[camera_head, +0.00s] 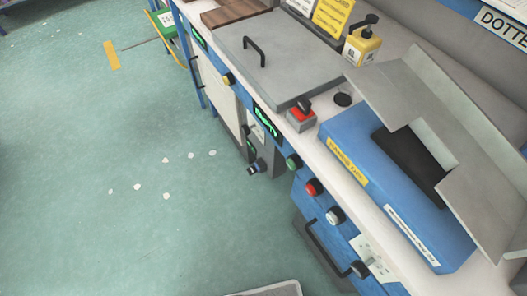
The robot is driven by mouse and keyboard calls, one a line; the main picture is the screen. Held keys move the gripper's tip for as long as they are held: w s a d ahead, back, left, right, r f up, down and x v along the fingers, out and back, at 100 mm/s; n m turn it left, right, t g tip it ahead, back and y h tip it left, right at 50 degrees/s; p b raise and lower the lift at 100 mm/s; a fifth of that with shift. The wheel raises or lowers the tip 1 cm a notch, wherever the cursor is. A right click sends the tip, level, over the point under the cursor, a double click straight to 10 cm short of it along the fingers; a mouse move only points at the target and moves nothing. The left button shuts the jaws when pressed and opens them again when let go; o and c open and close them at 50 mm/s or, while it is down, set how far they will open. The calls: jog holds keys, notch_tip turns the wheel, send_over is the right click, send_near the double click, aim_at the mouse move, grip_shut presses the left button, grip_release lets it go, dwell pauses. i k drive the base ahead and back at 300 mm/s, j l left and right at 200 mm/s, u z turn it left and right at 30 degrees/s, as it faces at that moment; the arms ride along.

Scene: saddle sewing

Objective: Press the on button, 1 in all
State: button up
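A column of buttons is on the blue front panel below the counter, right of the middle: a green button (293,162), a red button (313,187) below it and a white button (334,215) lower still. No readable label shows which one is the on button, and I cannot tell whether any is pressed in. My gripper is not in view, and nothing touches the buttons.
A blue machine (378,173) with raised grey flaps sits on the pale counter above the buttons. A black handle (322,248) juts out below. The green floor (110,130) at left is mostly clear.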

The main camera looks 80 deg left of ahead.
aim_at(291, 166)
jog(key=i+u, duration=0.15)
jog(key=u, duration=2)
